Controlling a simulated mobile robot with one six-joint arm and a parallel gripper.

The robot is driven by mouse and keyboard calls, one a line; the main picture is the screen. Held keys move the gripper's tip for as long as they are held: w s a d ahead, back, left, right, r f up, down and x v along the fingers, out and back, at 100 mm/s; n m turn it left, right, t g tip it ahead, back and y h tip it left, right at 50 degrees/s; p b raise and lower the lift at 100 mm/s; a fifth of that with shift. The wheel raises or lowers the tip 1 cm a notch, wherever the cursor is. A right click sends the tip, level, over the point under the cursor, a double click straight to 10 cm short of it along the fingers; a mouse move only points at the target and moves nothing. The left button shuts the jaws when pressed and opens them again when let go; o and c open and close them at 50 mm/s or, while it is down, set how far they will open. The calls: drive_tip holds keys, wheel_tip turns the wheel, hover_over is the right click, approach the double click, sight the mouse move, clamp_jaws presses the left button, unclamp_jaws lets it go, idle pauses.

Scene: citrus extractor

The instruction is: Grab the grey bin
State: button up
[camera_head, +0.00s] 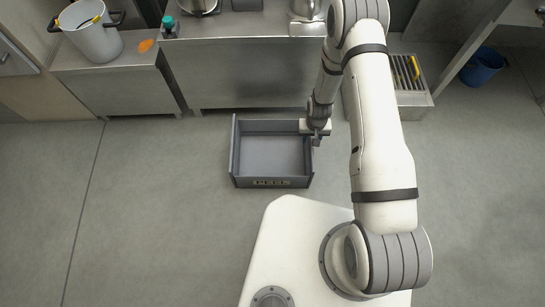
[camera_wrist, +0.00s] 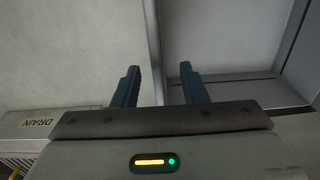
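The grey bin (camera_head: 272,155) is an open, empty rectangular tray on the floor in front of the steel counter, with a label on its near wall. My gripper (camera_head: 317,139) is at the bin's right wall, pointing down. In the wrist view the two dark fingers of my gripper (camera_wrist: 160,86) are apart, and the rim of the bin's wall (camera_wrist: 156,45) runs between them. The bin's inside (camera_wrist: 222,38) lies to the right there, the floor to the left. I cannot tell whether either finger touches the wall.
A steel counter (camera_head: 255,75) stands behind the bin. A lower bench at left holds a white bucket (camera_head: 95,38) and an orange piece (camera_head: 146,45). A drain unit (camera_head: 408,78) and a blue bucket (camera_head: 483,66) are at right. Floor left of the bin is clear.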

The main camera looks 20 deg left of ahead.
sight(310, 142)
wheel_tip(310, 142, down, 3)
drive_tip(key=shift+f+b, duration=0.1)
drive_tip(key=shift+b, duration=0.4)
drive_tip(key=f+b, duration=0.1)
drive_tip(key=f, duration=0.2)
drive_tip(key=f+b, duration=0.1)
drive_tip(key=shift+w+d+f+b, duration=0.1)
drive_tip(key=shift+w+f+b, duration=0.2)
drive_tip(key=shift+w+f, duration=0.1)
drive_tip(key=shift+c, duration=0.2)
clamp_jaws()
